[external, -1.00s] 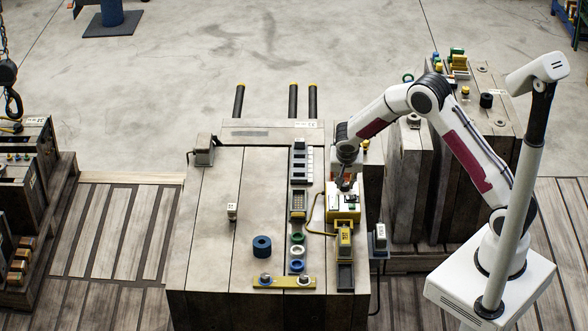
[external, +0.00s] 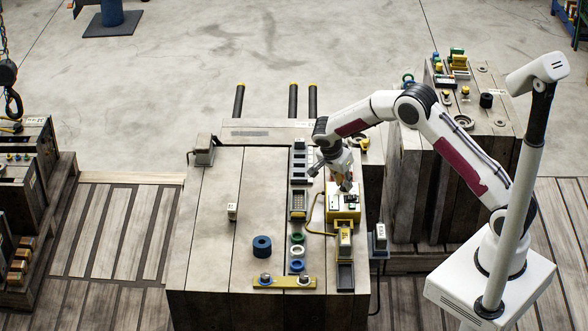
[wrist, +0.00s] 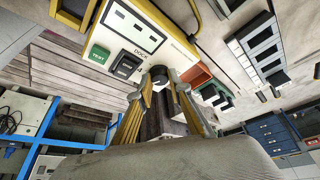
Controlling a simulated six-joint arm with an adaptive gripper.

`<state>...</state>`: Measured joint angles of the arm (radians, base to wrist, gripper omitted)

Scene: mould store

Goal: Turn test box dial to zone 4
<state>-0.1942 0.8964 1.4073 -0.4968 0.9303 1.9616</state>
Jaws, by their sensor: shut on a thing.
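The test box (external: 343,216) is a yellow and white box on the right part of the large grey block. In the wrist view its white panel (wrist: 130,22) has a green TEST button (wrist: 98,55) and a black part (wrist: 125,67) near a DOCK label. My gripper (external: 346,187) reaches down onto the box at a tilt. In the wrist view its two fingers (wrist: 168,86) close around the dark dial (wrist: 158,73) on the panel. The fingers hide part of the dial, and its zone setting is not readable.
A yellow cable (external: 314,214) runs beside the box. A black and yellow device (external: 344,238) stands just in front of it. A row of switches (external: 300,163) lies to the left. A blue ring (external: 262,246) sits on the open part of the block top.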

